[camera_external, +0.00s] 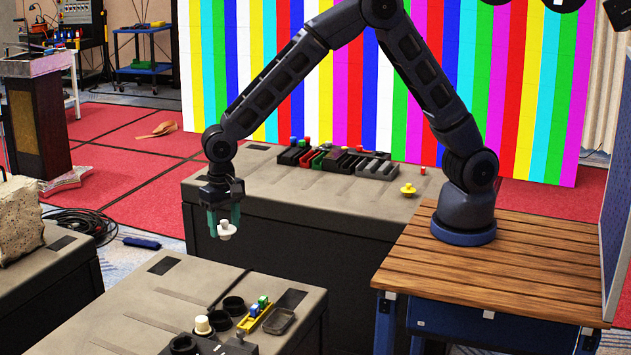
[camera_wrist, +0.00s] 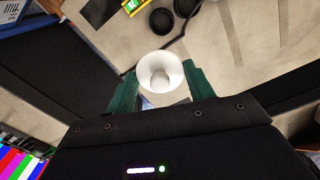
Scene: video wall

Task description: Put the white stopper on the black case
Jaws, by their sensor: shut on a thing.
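The white stopper (camera_external: 226,231) is a small, round, flanged piece held between the green fingertips of my gripper (camera_external: 224,222). In the wrist view the stopper (camera_wrist: 160,72) sits between the two green fingers of my gripper (camera_wrist: 160,86), its round, cup-like side facing the camera. It hangs in the air in front of the rear cabinet, apart from any surface. Dark containers that may include the black case stand in two places: a row of black boxes (camera_external: 375,166) on the rear cabinet, and a black piece (camera_external: 212,347) at the near cabinet's front. I cannot tell which is the case.
On the near cabinet (camera_external: 150,305) stand a white cylinder (camera_external: 202,324), black round cups (camera_external: 234,305), a yellow tray (camera_external: 250,320) with small blocks and a dark shallow dish (camera_external: 279,321). A yellow knobbed piece (camera_external: 408,189) is on the rear cabinet. A gap separates the cabinets.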

